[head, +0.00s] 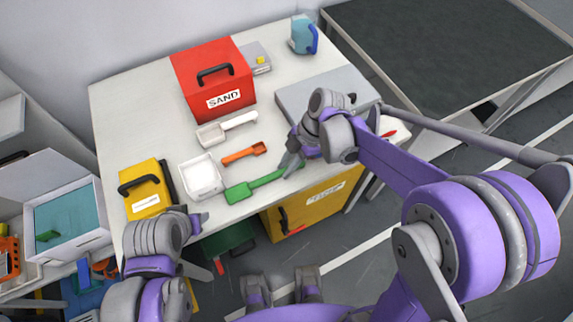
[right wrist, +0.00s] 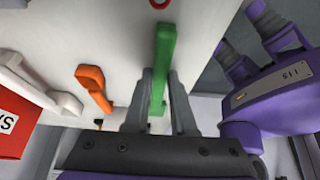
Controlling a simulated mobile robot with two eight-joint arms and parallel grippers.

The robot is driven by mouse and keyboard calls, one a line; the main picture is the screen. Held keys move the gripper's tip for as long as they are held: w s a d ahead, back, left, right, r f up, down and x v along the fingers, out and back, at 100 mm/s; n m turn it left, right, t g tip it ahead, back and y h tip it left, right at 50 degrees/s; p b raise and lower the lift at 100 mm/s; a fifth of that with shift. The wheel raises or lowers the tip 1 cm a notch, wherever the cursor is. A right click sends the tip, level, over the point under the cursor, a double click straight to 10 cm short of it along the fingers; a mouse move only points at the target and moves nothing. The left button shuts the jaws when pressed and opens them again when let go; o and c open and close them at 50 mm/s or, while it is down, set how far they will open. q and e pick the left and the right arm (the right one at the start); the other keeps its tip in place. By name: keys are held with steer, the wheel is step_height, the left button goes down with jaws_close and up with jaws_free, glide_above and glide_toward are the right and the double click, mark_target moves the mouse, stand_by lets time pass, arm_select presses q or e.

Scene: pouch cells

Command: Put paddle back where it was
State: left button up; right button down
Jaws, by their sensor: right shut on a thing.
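A green paddle (head: 250,188) shows at the front edge of the white table, its broad end to the left and its handle to the right. My right gripper (head: 290,163) is shut on its handle; the right wrist view shows the green handle (right wrist: 164,50) between the two fingers (right wrist: 162,92). I cannot tell whether the paddle touches the tabletop. My left gripper (head: 200,218) is at the table's front left, beside the yellow box; whether its fingers are open is unclear.
An orange scoop (head: 244,153), a white scoop (head: 226,130) and a white tray (head: 200,177) lie close behind the paddle. A red SAND box (head: 214,78), a yellow box (head: 146,188) and a grey case (head: 318,92) stand around them. The table's back left (head: 125,100) is clear.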

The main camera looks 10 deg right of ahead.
arm_select(q)
steer(key=shift+f, duration=0.1)
arm_select(e)
steer(key=shift+f, duration=0.1)
steer(key=c, duration=0.7)
jaws_free()
steer(key=shift+c, duration=0.2)
arm_select(q)
steer(key=shift+w+r+p, duration=0.15)
steer(key=shift+r+p, duration=0.4)
steer(key=shift+r, duration=0.2)
arm_select(e)
steer(key=v, duration=1.2)
steer(key=s+d+f+m+t+h, duration=0.2)
steer(key=s+m, duration=0.4)
steer(key=m, duration=0.4)
steer(key=s+d+f+m+t+h, duration=0.3)
steer(key=s+m, duration=0.4)
steer(key=m, duration=0.4)
steer(key=shift+s+d+m+t, duration=0.2)
steer(key=shift+d+m+t, duration=0.1)
steer(key=shift+d+t, duration=0.55)
steer(key=shift+a, duration=0.1)
